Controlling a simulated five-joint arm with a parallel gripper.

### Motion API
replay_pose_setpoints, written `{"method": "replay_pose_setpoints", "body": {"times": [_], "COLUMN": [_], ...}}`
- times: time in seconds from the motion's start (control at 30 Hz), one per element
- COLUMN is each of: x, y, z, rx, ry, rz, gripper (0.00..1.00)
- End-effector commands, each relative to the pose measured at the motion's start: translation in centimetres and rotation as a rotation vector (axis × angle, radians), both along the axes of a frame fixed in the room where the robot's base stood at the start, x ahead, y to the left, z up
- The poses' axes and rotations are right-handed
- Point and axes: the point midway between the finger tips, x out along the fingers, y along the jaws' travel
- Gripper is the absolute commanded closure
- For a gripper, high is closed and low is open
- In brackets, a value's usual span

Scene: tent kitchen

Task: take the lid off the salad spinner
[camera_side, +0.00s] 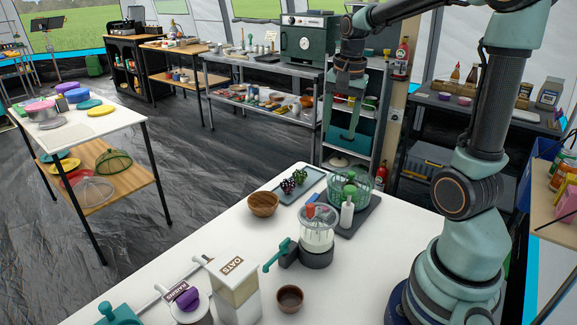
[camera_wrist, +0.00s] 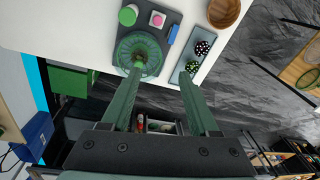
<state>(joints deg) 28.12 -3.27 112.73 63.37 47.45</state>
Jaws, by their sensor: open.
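The salad spinner (camera_side: 367,184) is a see-through green bowl on a dark mat at the back of the white table. Its lid (camera_wrist: 124,48) shows from above in the wrist view, on the bowl, with a green knob in the middle. My gripper (camera_wrist: 161,72) is open and empty. In the side view my gripper (camera_side: 347,132) hangs down above and behind the spinner, apart from it. In the wrist view one fingertip overlaps the lid near the knob, and the other is to the right, beside the grey tray.
The grey tray (camera_side: 311,183) holds dark, dotted objects. A wooden bowl (camera_side: 263,204), a blender-like jar (camera_side: 318,233), an oats box (camera_side: 236,290) and a brown cup (camera_side: 290,298) stand nearby.

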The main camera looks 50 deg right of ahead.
Motion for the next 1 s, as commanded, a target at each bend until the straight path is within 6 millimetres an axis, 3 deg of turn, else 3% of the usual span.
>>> {"method": "replay_pose_setpoints", "body": {"times": [0.1,0.3,0.47,0.7,1.0], "x": [-0.4,-1.0,-1.2,-1.2,-1.3], "y": [-3.7,-6.6,-6.8,-6.7,-6.6], "z": [-1.4,-2.7,-4.3,-8.3,-10.5], "rx": [0.046,0.081,0.085,0.085,0.084], "ry": [0.052,0.094,0.101,0.1,0.098], "rz": [-0.231,-0.43,-0.454,-0.45,-0.449], "gripper": [0.39,0.39,0.39,0.39,0.39]}}
